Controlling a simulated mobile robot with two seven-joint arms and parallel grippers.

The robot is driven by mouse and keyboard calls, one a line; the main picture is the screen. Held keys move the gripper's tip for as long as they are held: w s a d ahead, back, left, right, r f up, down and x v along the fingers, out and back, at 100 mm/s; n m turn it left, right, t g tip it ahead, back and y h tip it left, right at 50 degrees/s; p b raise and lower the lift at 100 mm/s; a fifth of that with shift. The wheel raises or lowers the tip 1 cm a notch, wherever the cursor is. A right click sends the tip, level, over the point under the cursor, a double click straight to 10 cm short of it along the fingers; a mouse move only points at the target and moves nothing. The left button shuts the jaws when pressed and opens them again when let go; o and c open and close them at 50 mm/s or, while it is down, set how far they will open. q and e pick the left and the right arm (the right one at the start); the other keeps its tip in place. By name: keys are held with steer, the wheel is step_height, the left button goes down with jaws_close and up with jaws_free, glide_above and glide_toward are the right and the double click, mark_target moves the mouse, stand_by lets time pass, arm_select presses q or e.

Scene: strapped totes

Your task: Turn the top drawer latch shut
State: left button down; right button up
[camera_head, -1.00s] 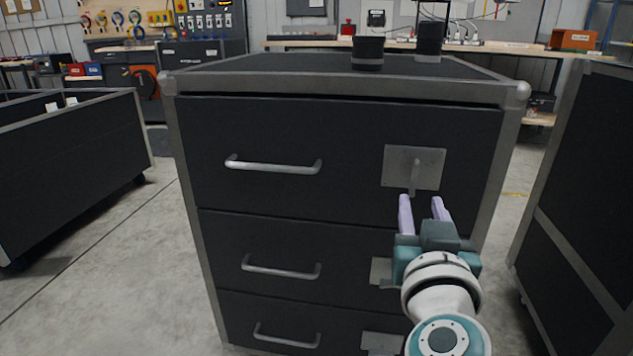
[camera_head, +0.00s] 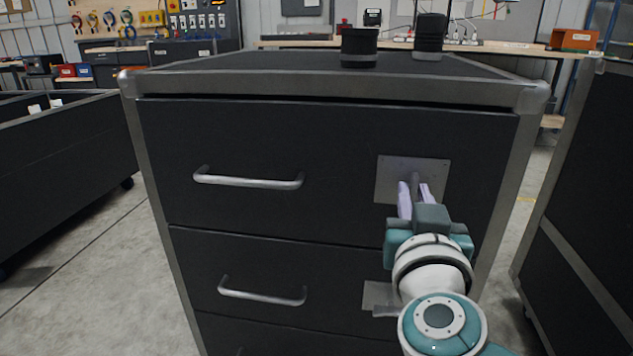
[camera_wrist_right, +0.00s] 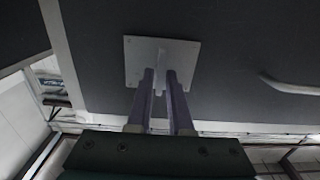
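The top drawer (camera_head: 330,135) is closed in a black cabinet with grey metal edges. Its latch is a small grey lever (camera_head: 414,181) on a square metal plate (camera_head: 385,178), right of the drawer's bar handle (camera_head: 248,181). The plate also shows in the right wrist view (camera_wrist_right: 190,52). My right gripper (camera_head: 414,186) is open at the latch, with its two pale purple fingers either side of the lever. In the wrist view the lever shows between the fingers (camera_wrist_right: 160,75); whether they touch it I cannot tell. My left gripper is not in view.
A lower drawer has its own handle (camera_head: 262,292) and latch plate (camera_head: 378,297), partly behind my right arm. Two black cylinders (camera_head: 359,48) stand on the cabinet top. Another dark cabinet (camera_head: 585,190) stands close on the right, and a dark bin (camera_head: 65,165) on the left.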

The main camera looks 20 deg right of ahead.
jaws_close()
steer(key=shift+m, duration=0.3)
steer(key=m, duration=0.2)
steer(key=shift+d+m+p, duration=0.1)
steer(key=shift+m+p, duration=0.25)
steer(key=shift+m, duration=0.05)
steer(key=shift+s+d+f+m+b, duration=0.15)
steer(key=shift+m+b, duration=0.1)
steer(key=shift+m, duration=2.15)
steer(key=shift+w+a+f+m+b, duration=0.1)
steer(key=shift+m+b, duration=0.2)
steer(key=shift+m, duration=2.1)
steer(key=shift+s+d+f+m+b, duration=0.15)
steer(key=shift+m+b, duration=0.1)
steer(key=shift+m, duration=2.15)
